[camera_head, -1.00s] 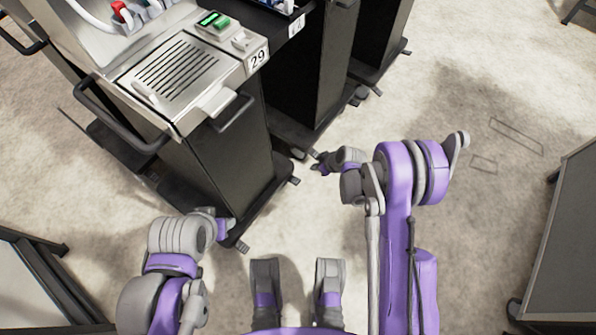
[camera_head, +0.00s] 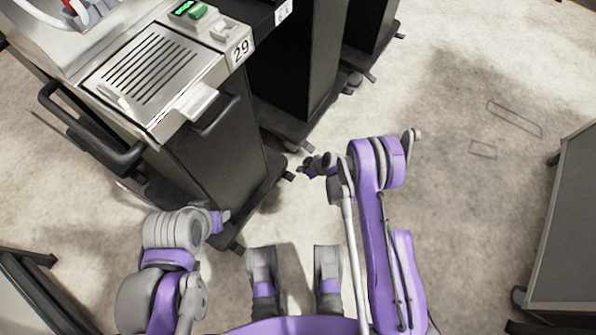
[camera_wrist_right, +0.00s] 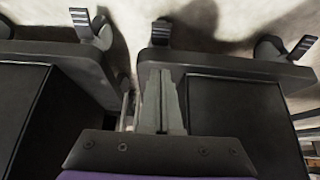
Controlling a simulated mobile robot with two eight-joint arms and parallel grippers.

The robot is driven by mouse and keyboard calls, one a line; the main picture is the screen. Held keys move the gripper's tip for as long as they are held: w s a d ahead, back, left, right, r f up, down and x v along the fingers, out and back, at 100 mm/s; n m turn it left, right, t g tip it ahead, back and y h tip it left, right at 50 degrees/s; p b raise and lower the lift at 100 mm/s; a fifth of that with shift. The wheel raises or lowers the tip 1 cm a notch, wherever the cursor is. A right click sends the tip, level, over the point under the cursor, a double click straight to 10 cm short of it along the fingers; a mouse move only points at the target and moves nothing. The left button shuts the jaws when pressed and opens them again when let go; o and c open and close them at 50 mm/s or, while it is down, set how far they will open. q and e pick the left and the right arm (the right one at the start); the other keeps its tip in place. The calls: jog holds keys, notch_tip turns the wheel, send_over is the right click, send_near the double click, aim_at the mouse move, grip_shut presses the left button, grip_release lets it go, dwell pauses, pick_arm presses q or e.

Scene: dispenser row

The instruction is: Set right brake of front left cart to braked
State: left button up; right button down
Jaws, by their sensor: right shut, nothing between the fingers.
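The front left cart, labelled 29 (camera_head: 215,140), is a dark cabinet with a steel top at the left of the head view. Its base has a small dark pedal at the near right corner (camera_head: 289,176), the right brake, and another at the near left corner (camera_head: 238,250). My right gripper (camera_head: 304,171) is low, just right of the right brake; whether they touch I cannot tell. In the right wrist view the fingers (camera_wrist_right: 160,80) are shut and empty over a dark cart base. My left gripper (camera_head: 226,215) is beside the cart's lower front; its opening is too small to judge.
More dark carts (camera_head: 300,70) stand in a row behind cart 29. Several ridged pedals, one at the top centre (camera_wrist_right: 161,28), show on cart bases in the wrist view. A grey panel (camera_head: 565,230) stands at the right. Pale floor (camera_head: 460,230) between is clear.

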jog(key=b, duration=0.2)
send_over(289, 176)
jog(key=d, duration=0.1)
jog(key=f, duration=0.7)
jog(key=shift+s+f, duration=0.3)
jog(key=shift+s, duration=0.05)
jog(key=shift+s+d+f+b, duration=0.15)
jog(key=shift+f+b, duration=0.1)
jog(key=shift+f, duration=0.4)
jog(key=shift+d+f+b, duration=0.15)
jog(key=shift+f+b, duration=0.1)
jog(key=shift+f, duration=0.35)
pick_arm(q)
jog(key=shift+s+x, duration=0.15)
jog(key=shift+x, duration=0.6)
jog(key=shift+s+x, duration=0.1)
jog(key=shift+x, duration=0.65)
pick_arm(e)
jog(key=shift+s+d+f, duration=0.1)
jog(key=shift+f, duration=0.55)
